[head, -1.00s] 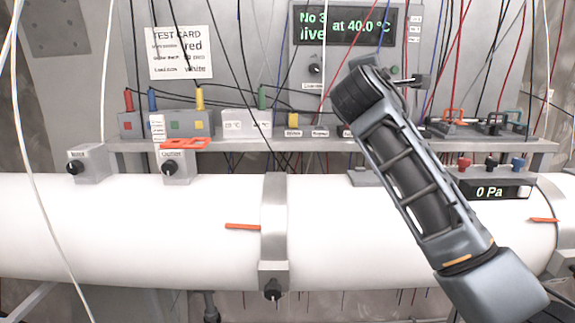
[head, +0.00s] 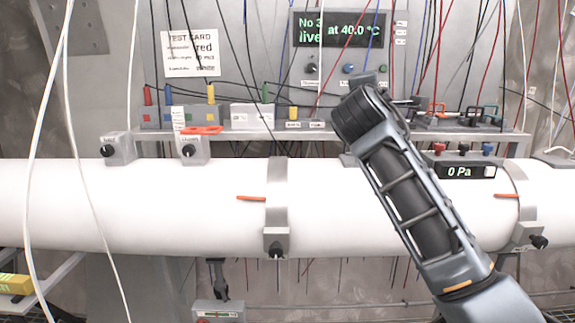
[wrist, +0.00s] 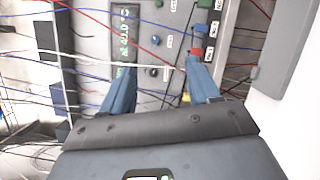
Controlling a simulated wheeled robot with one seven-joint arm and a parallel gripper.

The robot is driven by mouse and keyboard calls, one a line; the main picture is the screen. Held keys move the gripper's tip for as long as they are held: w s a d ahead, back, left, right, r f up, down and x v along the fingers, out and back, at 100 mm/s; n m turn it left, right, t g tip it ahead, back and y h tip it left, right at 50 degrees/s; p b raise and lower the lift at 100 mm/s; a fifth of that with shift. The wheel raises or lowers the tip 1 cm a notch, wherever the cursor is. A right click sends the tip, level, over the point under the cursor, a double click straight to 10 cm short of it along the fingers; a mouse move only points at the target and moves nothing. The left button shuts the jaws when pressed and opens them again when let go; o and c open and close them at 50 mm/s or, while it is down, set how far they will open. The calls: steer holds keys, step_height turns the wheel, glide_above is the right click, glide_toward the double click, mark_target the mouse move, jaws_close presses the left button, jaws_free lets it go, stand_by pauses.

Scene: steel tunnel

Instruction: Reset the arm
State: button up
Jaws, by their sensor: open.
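My arm rises from the lower right of the head view and reaches in front of the white pipe (head: 180,210) toward the panel. The end of the arm is turned away there, and the fingers are hidden behind it. In the wrist view my gripper (wrist: 160,75) shows two blue-grey fingers set well apart, with nothing between them. Beyond the fingers lie the green-lit display (wrist: 124,40) and several cables. The panel display (head: 338,31) reads "No 3 live at 40.0 °C" in the head view.
Many thin cables hang before the panel. White cables (head: 70,130) hang at left. A yellow object (head: 14,284) sits lower left.

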steer(key=s+a+f+m+y, duration=0.1)
steer(key=s+f, duration=0.2)
steer(key=f, duration=0.4)
steer(key=s+a+f+g+y, duration=0.1)
steer(key=s+f+y, duration=0.1)
steer(key=f, duration=0.6)
steer(key=s+a+f+m+y, duration=0.1)
steer(key=s+a+f, duration=0.15)
steer(key=f, duration=0.45)
steer(key=s+f+m+g+y, duration=0.1)
steer(key=s+f+m+y, duration=0.25)
steer(key=s+f, duration=1.3)
steer(key=s+d+f+m, duration=0.1)
steer(key=s+f+m, duration=0.15)
steer(key=s, duration=0.85)
steer(key=s+d+f+m, duration=0.15)
steer(key=s+m, duration=0.25)
steer(key=s, duration=0.6)
steer(key=s+d+r+m, duration=0.1)
steer(key=s+d+r, duration=0.1)
steer(key=s, duration=0.5)
steer(key=s+d+r+m+h, duration=0.1)
steer(key=s+d+r+m, duration=0.1)
steer(key=s+r, duration=0.2)
steer(key=s+d+r+m+g, duration=0.1)
steer(key=s+d+r+m, duration=0.1)
steer(key=s, duration=0.7)
steer(key=shift+s+r, duration=0.3)
steer(key=shift+r, duration=0.1)
